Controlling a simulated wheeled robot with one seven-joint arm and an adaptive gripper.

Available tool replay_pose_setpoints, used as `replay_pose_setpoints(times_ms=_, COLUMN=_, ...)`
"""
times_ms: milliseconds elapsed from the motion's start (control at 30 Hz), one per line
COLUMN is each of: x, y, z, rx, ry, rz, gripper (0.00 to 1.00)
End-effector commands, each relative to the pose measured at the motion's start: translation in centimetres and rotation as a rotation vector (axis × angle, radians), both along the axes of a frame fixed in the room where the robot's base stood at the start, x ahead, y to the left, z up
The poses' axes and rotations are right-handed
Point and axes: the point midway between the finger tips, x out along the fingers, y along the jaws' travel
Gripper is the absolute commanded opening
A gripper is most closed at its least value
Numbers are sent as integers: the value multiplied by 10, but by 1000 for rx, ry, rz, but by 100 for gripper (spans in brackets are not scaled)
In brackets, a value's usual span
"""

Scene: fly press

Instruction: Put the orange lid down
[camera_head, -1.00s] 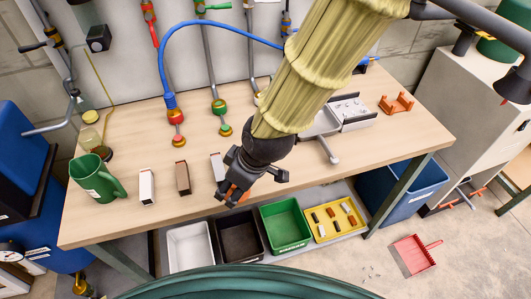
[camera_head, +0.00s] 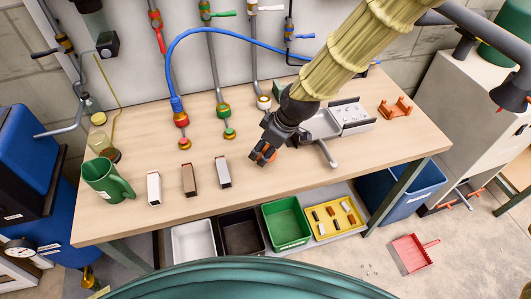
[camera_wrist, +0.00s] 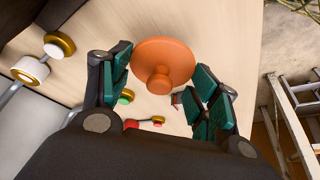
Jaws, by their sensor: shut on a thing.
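The orange lid (camera_wrist: 160,62) is a round disc with a knob, seen large in the wrist view between the green-padded fingers of my gripper (camera_wrist: 166,78). My gripper is shut on it. In the head view my gripper (camera_head: 262,156) is over the middle of the wooden bench (camera_head: 205,140), and only a small bit of orange shows among its fingers. I cannot tell how high the lid is above the bench top.
Three small upright blocks, white (camera_head: 154,189), brown (camera_head: 189,180) and grey-white (camera_head: 223,172), stand left of my gripper. A green mug (camera_head: 104,181) is further left. A grey metal fixture (camera_head: 345,117) is to the right. Colored valves (camera_head: 229,121) stand behind. Bare bench lies in front of my gripper.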

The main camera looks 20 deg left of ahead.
Motion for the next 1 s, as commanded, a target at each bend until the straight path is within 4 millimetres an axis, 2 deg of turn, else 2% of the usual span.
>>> replay_pose_setpoints(times_ms=400, x=-1, y=0, z=-33, rx=-1, ry=2, rz=0, gripper=45)
replay_pose_setpoints(times_ms=833, x=0, y=0, z=-39, rx=-1, ry=1, rz=0, gripper=45)
replay_pose_setpoints(times_ms=867, x=0, y=0, z=-38, rx=-1, ry=0, rz=0, gripper=67)
replay_pose_setpoints(times_ms=933, x=0, y=0, z=-38, rx=-1, ry=0, rz=0, gripper=79)
replay_pose_setpoints(times_ms=1000, x=0, y=0, z=-38, rx=-1, ry=1, rz=0, gripper=83)
